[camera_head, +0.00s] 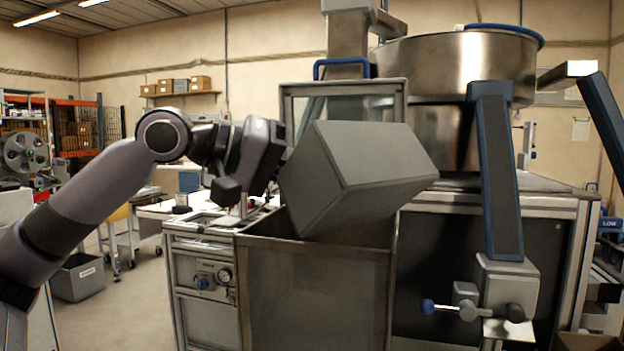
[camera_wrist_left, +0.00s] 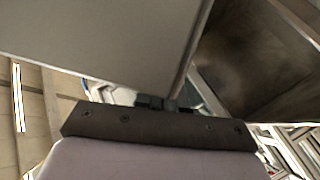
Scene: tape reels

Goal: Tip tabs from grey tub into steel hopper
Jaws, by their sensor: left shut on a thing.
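The grey tub (camera_head: 355,170) is steeply tilted over the steel hopper (camera_head: 315,300), with its lower corner at or just inside the hopper's open top. My left gripper (camera_head: 283,150) is at the tub's left side and shut on it. In the left wrist view the tub (camera_wrist_left: 100,40) fills the upper left, held at the fingertips (camera_wrist_left: 165,104). The hopper's inside (camera_wrist_left: 250,70) shows at the right of that view and looks bare where visible. The tub's mouth faces away, so its inside is hidden, and I see no tabs. My right gripper is not in view.
A large steel bowl (camera_head: 455,65) on a machine stands behind at the right, with a blue-edged chute (camera_head: 497,170) coming down from it. A framed clear panel (camera_head: 345,95) is right behind the tub. Another grey bin (camera_head: 78,278) stands on the floor at the left.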

